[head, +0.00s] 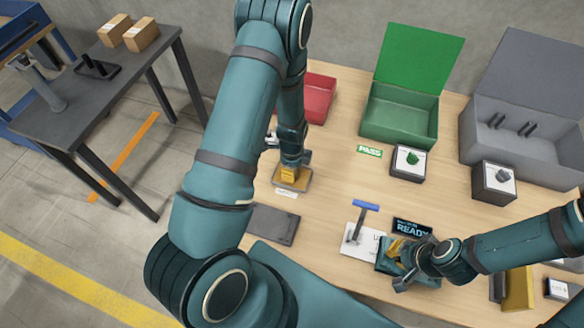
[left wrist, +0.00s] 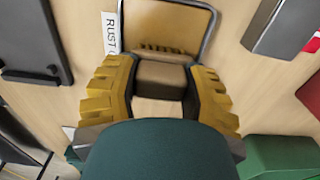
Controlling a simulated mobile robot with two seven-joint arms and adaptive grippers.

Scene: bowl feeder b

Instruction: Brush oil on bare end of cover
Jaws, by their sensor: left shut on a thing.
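My left gripper (head: 291,172) is down at a shallow metal-rimmed tray (head: 292,179) with a brown-yellow inside, beside a white label. In the left wrist view my left gripper (left wrist: 160,95) has its yellow fingers on both sides of a brown block (left wrist: 160,76), which looks like the brush; its lower end is over or in the tray (left wrist: 185,15). Dark bristle-like marks show at its far edge. My right gripper (head: 398,254) is at a teal block or fixture (head: 425,275) in front of a READY display (head: 412,228); its fingertips are partly hidden. I cannot make out the cover.
A blue-handled tool (head: 365,205) stands on a white sheet near the middle. A dark plate (head: 273,223) lies left of it. Red (head: 319,96), green (head: 398,118) and grey (head: 520,145) bins line the back. Two button boxes (head: 408,163) (head: 493,182) stand before them.

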